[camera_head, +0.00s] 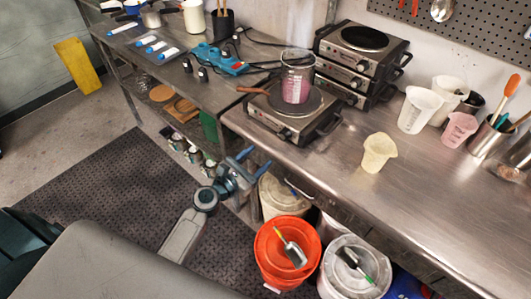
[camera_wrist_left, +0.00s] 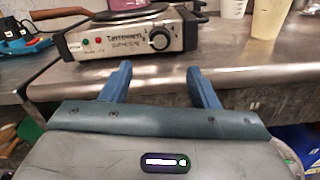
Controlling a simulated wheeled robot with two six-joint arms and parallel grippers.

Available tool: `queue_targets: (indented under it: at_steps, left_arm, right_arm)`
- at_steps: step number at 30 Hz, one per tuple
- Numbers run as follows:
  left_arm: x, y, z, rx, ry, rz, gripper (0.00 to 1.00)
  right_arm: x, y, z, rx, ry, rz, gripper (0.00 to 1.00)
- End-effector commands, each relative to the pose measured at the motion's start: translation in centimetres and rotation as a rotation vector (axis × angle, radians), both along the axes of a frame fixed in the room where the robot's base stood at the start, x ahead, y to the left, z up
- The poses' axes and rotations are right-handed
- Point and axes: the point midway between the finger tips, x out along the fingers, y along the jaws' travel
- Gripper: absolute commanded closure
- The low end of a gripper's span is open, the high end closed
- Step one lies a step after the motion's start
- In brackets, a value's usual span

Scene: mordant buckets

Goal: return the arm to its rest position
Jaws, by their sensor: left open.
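My left gripper (camera_head: 254,160) is open, its two blue fingers apart with nothing between them. In the head view it hangs in front of the steel bench, below the edge and above the floor mat. In the left wrist view the open fingers (camera_wrist_left: 160,82) point at the bench's front edge (camera_wrist_left: 230,80), below a hot plate. My left arm comes in from the lower left. My right gripper is not in view.
The hot plate (camera_head: 262,122) bears a beaker of pink liquid (camera_head: 297,82). The dark floor mat (camera_head: 110,175) is clear at left.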

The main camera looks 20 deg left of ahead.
Motion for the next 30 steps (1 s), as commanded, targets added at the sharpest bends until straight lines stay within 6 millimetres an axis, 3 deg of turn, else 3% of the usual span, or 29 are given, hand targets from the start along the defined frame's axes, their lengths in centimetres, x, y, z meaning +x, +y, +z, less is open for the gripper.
queue_targets:
  at_steps: [20,23,25,30]
  left_arm:
    - [-0.7,0.3,-0.3,0.011,0.003,0.002,0.45]
    - [-0.8,0.6,-2.8,0.094,0.026,0.011,0.45]
    - [-1.2,1.1,-6.2,0.215,0.058,0.017,0.45]
    - [-4.1,2.8,-18.3,0.666,0.170,-0.034,0.45]
  right_arm:
    - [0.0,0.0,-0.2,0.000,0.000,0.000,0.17]
    - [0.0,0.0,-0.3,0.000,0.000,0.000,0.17]
    - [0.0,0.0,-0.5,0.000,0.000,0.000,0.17]
    - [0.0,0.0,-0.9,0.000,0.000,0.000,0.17]
